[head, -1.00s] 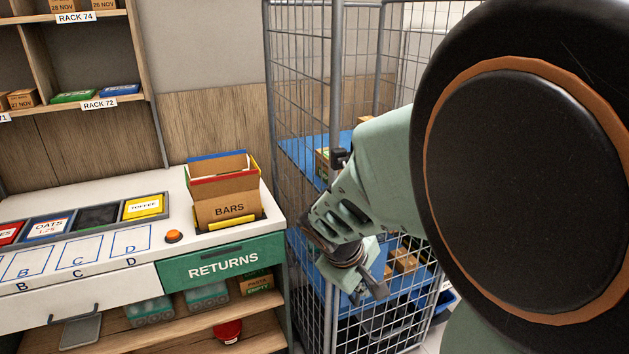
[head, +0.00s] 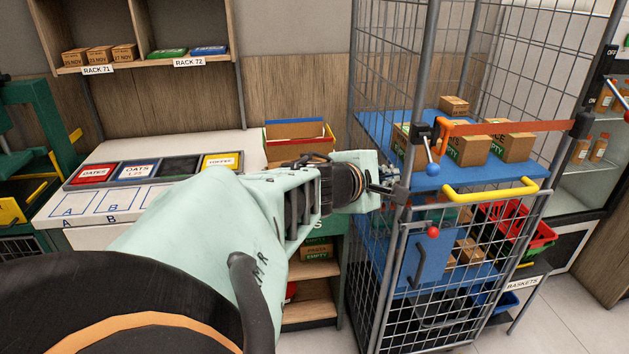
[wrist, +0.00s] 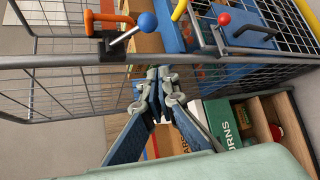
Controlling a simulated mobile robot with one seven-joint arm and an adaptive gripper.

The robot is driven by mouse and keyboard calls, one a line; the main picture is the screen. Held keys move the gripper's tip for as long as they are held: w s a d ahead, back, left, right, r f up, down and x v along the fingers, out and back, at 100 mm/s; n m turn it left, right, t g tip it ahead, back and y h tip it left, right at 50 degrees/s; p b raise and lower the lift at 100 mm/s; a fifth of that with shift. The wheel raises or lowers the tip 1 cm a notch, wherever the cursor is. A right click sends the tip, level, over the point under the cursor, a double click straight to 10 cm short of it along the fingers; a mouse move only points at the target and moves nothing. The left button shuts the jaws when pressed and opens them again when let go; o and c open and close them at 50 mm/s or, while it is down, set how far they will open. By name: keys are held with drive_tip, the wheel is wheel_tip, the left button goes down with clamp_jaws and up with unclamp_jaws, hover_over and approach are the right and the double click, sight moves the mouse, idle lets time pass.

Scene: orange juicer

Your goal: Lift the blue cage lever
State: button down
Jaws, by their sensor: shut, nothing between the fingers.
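The blue cage lever has a round blue knob (head: 433,169) on a short metal rod. It hangs from a dark bracket at the cage's left front post, by the left end of the orange bar. In the wrist view the blue knob (wrist: 148,21) is at the top, beyond a grey cage post. My gripper (head: 385,187) is shut and empty, close to the left front post and to the left of the knob, apart from it. The wrist view shows the closed fingers (wrist: 158,84) below the lever.
The wire cage (head: 395,290) holds cardboard boxes on a blue shelf. An orange bar (head: 510,128) crosses its front above a yellow handle (head: 490,189). A red knob (head: 433,232) sits lower on the cage. A counter (head: 110,225) is at left; floor shows at right.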

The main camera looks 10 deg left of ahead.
sight(429, 155)
drive_tip(key=shift+a+r, duration=0.2)
drive_tip(key=shift+a, duration=0.25)
drive_tip(key=b+x, duration=0.8)
drive_tip(key=x, duration=0.2)
drive_tip(key=shift+s+d+r+p, duration=0.45)
drive_tip(key=shift+s+d, duration=0.15)
drive_tip(key=shift+d, duration=0.1)
drive_tip(key=shift+s+d+r+p, duration=0.4)
drive_tip(key=shift+s+d, duration=0.2)
drive_tip(key=shift+d, duration=0.1)
drive_tip(key=shift+r+p, duration=0.2)
drive_tip(key=shift+p, duration=0.5)
